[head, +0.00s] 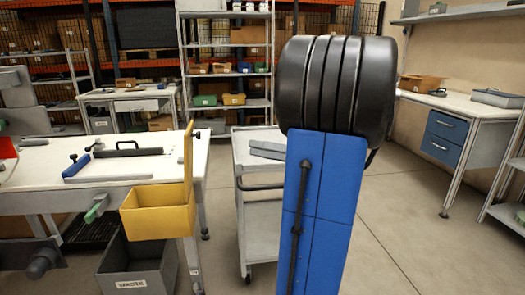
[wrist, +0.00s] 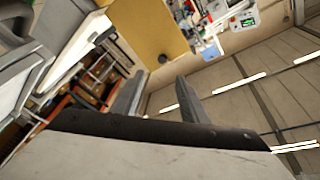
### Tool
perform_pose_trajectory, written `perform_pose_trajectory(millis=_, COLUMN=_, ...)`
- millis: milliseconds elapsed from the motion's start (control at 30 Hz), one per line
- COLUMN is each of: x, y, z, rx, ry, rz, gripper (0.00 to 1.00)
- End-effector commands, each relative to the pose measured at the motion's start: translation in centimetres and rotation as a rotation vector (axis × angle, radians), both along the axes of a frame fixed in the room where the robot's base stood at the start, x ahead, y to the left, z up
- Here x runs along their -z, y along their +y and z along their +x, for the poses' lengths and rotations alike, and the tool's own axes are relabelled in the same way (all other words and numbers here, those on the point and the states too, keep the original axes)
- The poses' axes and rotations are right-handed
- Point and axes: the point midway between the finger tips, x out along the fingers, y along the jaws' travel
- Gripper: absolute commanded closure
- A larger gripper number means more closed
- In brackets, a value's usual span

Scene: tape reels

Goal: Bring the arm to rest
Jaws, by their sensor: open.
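My gripper (wrist: 160,80) shows in the wrist view, with its two grey fingers apart and nothing between them. A tan-yellow panel (wrist: 148,30) shows beyond the fingertips; I cannot tell how far away it is. My gripper does not show in the head view. There, a blue column and a black ribbed part stand in front right of centre; I take them as parts of my own arm, and they hide some of the room behind.
A white workbench (head: 120,167) with tools stands at left, a yellow bin (head: 157,222) at its edge and a grey bin (head: 138,270) below. A grey cart (head: 258,160) stands behind my arm. A desk with blue drawers (head: 445,138) is at right. Open floor (head: 430,245) lies front right.

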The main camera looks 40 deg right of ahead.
Motion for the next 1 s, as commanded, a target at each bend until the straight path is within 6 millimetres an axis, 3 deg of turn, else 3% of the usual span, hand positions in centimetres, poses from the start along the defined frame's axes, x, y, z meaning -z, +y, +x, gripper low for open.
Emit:
perform_pose_trajectory(millis=767, x=0.1, y=-0.4, z=-0.6, rx=-0.001, ry=0.002, rz=-0.001, gripper=0.6)
perform_pose_trajectory(millis=867, x=0.4, y=0.7, z=-0.3, rx=-0.024, ry=0.028, rz=-0.003, gripper=0.6)
perform_pose_trajectory(millis=1000, x=1.5, y=4.9, z=0.4, rx=-0.107, ry=0.146, rz=-0.015, gripper=0.6)
